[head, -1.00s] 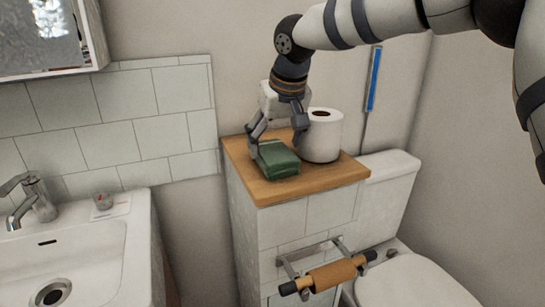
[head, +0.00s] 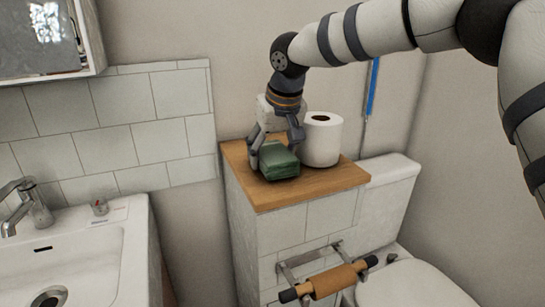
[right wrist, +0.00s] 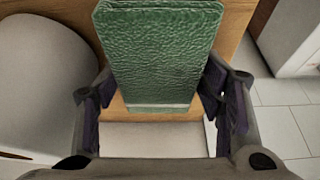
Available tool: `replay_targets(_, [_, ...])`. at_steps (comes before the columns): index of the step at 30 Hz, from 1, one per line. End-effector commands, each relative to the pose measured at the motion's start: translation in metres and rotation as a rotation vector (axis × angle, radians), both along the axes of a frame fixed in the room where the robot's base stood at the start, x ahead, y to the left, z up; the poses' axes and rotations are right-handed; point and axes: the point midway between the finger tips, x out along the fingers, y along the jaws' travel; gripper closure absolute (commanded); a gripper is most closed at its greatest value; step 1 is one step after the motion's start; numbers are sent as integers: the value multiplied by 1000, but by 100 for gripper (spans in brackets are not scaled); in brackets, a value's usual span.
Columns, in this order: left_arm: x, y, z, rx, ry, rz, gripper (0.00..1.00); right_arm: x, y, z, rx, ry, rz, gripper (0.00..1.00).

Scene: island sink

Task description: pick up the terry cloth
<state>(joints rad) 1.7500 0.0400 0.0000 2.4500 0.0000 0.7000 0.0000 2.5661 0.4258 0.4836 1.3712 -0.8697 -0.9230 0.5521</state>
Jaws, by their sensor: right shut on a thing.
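The terry cloth (head: 279,163) is a folded green block on the wooden top of the tiled ledge. It also fills the upper middle of the right wrist view (right wrist: 157,55), with its textured face toward the camera. My right gripper (head: 273,150) comes down over the cloth from above and is shut on it, one finger on each side. In the right wrist view the fingers press the cloth's two long sides. I cannot tell whether the cloth is clear of the wood. My left gripper is not in view.
A white toilet roll (head: 322,140) stands on the wooden top (head: 262,199) close to the right of the gripper. A holder with a brown roll (head: 333,281) sticks out below. The toilet (head: 415,284) is at right, the sink (head: 85,250) at left.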

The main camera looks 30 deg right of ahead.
Motion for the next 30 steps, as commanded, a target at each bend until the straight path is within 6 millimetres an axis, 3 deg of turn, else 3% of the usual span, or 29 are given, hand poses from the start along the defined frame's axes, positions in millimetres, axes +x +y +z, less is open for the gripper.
replay_targets(3, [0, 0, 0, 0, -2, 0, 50, -1, 2, 28, 1, -8, 1, 65])
replay_targets(9, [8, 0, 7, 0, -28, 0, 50, -40, 33, 87, -2, -14, 3, 66])
replay_targets(13, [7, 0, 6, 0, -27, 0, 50, -74, 58, 102, -3, -7, 2, 66])
replay_targets(18, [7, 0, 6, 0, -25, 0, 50, -100, 80, 114, 7, 2, 3, 66])
replay_targets(30, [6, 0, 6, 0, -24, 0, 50, -110, 88, 120, 2, -2, -1, 66])
